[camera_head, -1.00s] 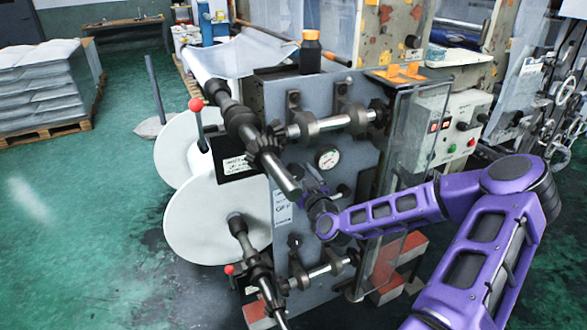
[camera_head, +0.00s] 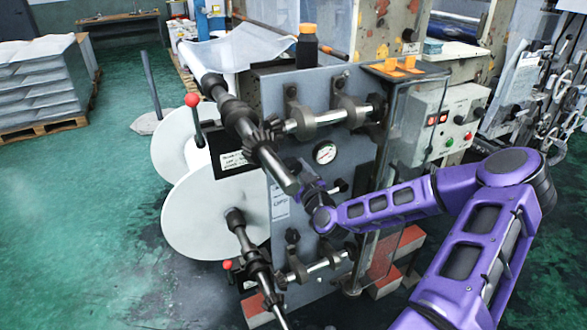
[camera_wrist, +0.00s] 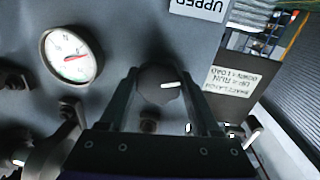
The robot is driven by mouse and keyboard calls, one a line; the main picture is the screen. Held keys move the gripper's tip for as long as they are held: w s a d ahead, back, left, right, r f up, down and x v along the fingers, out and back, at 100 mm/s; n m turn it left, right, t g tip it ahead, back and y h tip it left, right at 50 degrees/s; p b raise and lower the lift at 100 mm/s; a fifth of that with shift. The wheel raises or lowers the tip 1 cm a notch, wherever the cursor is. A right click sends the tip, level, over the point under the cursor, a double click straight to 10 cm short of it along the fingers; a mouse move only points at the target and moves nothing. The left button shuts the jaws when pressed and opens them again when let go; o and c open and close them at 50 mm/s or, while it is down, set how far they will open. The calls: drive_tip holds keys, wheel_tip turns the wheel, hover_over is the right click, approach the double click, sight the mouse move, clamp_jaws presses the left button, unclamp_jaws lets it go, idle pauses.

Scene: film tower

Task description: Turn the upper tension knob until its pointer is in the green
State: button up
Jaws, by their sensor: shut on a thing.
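The upper tension knob (camera_wrist: 155,88) is a dark round knob with a white line pointing right in the wrist view. My gripper (camera_wrist: 158,82) is shut on it, one finger on each side. A white UPPER label (camera_wrist: 198,8) is above it in this view. In the head view my gripper (camera_head: 309,190) is at the grey panel below the gauge (camera_head: 325,152), and the knob is hidden there.
A thick roller shaft (camera_head: 270,165) sticks out just left of my gripper. A lower shaft (camera_head: 250,258) with a red-ball lever and large white discs (camera_head: 215,228) stand beside it. A clear guard (camera_head: 385,180) is to the right. Green floor is open at left.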

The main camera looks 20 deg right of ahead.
drive_tip(key=m, duration=0.5)
drive_tip(key=shift+d+r, duration=0.1)
drive_tip(key=shift+d, duration=0.05)
drive_tip(key=m, duration=0.5)
drive_tip(key=shift+g, duration=0.3)
drive_tip(key=m, duration=0.4)
drive_tip(key=shift+d+m+y, duration=0.1)
drive_tip(key=shift+m+y, duration=0.2)
drive_tip(key=m, duration=0.4)
drive_tip(key=shift+f+y, duration=0.2)
drive_tip(key=shift+y, duration=0.1)
drive_tip(key=o, duration=1.4)
drive_tip(key=shift+c, duration=0.2)
